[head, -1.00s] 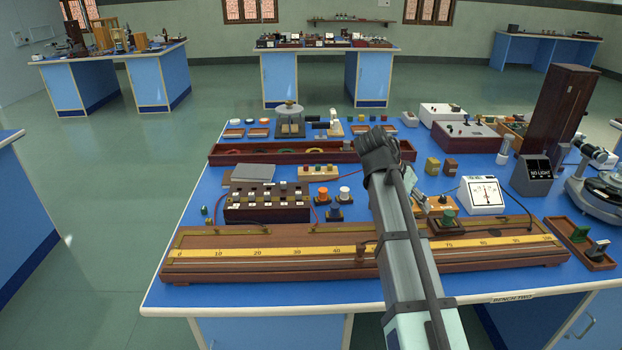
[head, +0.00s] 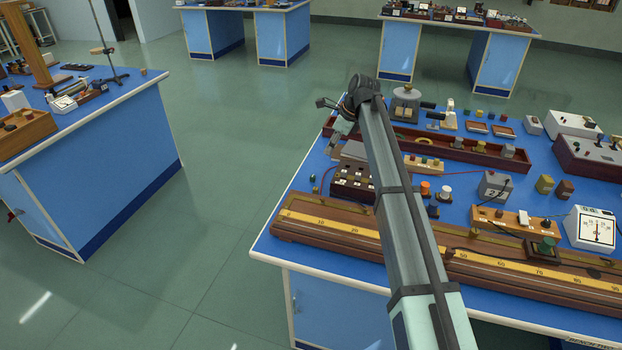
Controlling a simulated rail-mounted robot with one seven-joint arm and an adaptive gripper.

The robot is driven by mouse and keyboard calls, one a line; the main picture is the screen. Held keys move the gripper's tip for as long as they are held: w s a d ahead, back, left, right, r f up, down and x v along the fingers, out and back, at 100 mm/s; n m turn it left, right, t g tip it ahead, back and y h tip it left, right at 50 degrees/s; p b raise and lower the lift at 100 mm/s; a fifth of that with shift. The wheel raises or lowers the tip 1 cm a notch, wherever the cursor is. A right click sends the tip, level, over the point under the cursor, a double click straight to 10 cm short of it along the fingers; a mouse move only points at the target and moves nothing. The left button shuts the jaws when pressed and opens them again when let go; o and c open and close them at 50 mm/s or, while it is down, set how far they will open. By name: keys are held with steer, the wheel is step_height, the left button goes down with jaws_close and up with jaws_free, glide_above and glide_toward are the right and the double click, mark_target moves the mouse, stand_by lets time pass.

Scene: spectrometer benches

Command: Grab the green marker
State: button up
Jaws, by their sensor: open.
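I cannot make out a green marker for certain in the head view. Several small green pieces show, such as a green knob (head: 546,244) on a dark block near the metre-scale board. My gripper (head: 324,104) is at the end of my raised arm, above the back left edge of the blue bench (head: 276,232), pointing left. It is open, small in the picture, and I see nothing between its fingers. My arm hides part of the bench middle.
The long wooden scale board (head: 335,229) lies along the front edge, with a dark switch box (head: 352,182) behind it. A white meter (head: 591,228) stands at right. Another blue bench (head: 95,160) stands at left, across a clear floor aisle (head: 215,200).

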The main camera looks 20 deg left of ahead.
steer(key=p, duration=0.2)
glide_above(312, 176)
steer(key=d, duration=0.3)
step_height(312, 176, down, 10)
steer(key=shift+a+r, duration=0.1)
steer(key=shift+r, duration=0.1)
steer(key=shift+p+x, duration=0.65)
steer(key=shift+x, duration=2.05)
steer(key=shift+w+a+r, duration=0.1)
steer(key=shift+w+a, duration=0.05)
jaws_close()
